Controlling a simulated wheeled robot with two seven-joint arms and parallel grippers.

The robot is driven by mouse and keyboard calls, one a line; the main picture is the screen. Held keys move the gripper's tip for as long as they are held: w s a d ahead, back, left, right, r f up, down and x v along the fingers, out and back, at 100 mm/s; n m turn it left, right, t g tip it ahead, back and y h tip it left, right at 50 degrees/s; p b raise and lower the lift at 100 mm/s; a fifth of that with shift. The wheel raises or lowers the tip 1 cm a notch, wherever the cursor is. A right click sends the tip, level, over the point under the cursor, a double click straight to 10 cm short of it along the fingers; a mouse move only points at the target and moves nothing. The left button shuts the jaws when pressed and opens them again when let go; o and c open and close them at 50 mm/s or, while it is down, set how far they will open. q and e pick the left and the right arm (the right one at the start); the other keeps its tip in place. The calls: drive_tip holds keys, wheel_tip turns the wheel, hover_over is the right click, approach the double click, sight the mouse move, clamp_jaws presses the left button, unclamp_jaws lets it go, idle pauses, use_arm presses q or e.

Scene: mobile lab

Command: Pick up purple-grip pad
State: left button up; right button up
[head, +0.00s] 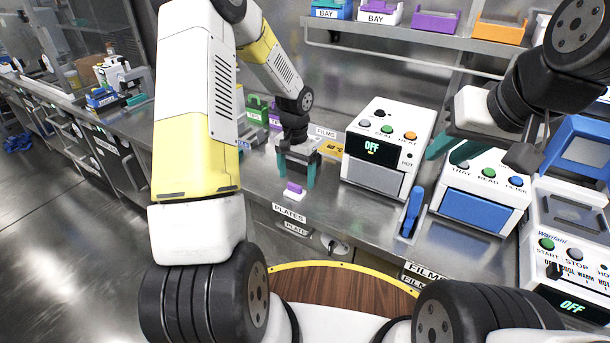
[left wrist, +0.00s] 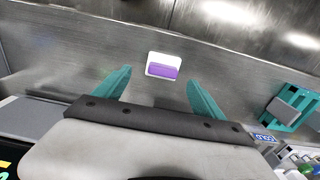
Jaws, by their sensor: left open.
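The purple-grip pad (head: 292,191), a small white base with a purple block on top, lies on the steel bench near its front edge, above the PLATES label. My left gripper (head: 296,183) points down over it, open, with its teal fingers apart. In the left wrist view the pad (left wrist: 163,68) shows in the gap between the open fingertips (left wrist: 158,82), a little beyond them, and nothing is gripped. My right gripper (head: 452,149) is at the right, its teal fingers apart by the white tray reader, with nothing seen between them.
A white device reading OFF (head: 375,150) stands right of my left gripper. A blue handled item (head: 411,215) stands further right, before the tray reader (head: 480,195). Green and purple holders (head: 262,112) sit behind at the left. Bare bench lies around the pad.

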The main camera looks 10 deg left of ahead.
sight(295, 187)
use_arm(q)
drive_tip(key=f, duration=0.4)
drive_tip(key=shift+a+f, duration=0.25)
drive_tip(key=shift+f, duration=0.15)
drive_tip(key=c, duration=1.4)
